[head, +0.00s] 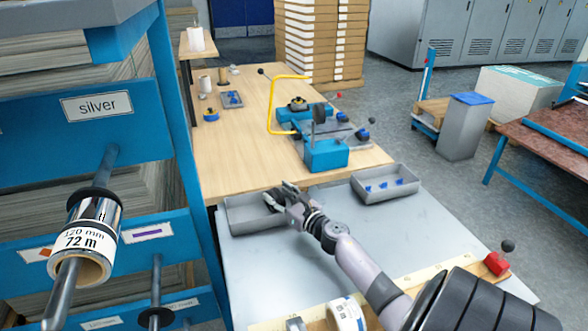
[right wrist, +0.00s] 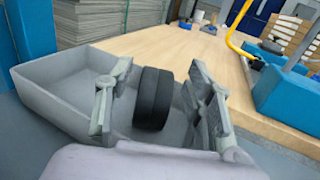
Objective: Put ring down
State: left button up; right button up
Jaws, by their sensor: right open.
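The black ring (right wrist: 153,98) stands on its edge in a grey open tray (right wrist: 62,78) in the right wrist view. My right gripper (right wrist: 158,72) is open, with one finger on each side of the ring and visible gaps to it. In the head view my right gripper (head: 283,196) reaches into the left grey tray (head: 238,214) at the front of the table. The ring is dark and partly hidden by the fingers there. My left gripper is not in view.
A second grey tray (head: 372,192) with blue pieces stands to the right. A blue machine (head: 326,154) with a yellow bar (head: 271,105) stands behind on the wooden table (head: 235,150). At left, a silver roll (head: 85,240) sits on a rack rod. The grey top between has free room.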

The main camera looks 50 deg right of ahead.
jog(key=s, duration=0.6)
jog(key=s+a+b, duration=0.1)
jog(key=s, duration=0.2)
jog(key=shift+s, duration=0.3)
jog(key=shift+s+a, duration=0.1)
jog(key=shift+s, duration=0.5)
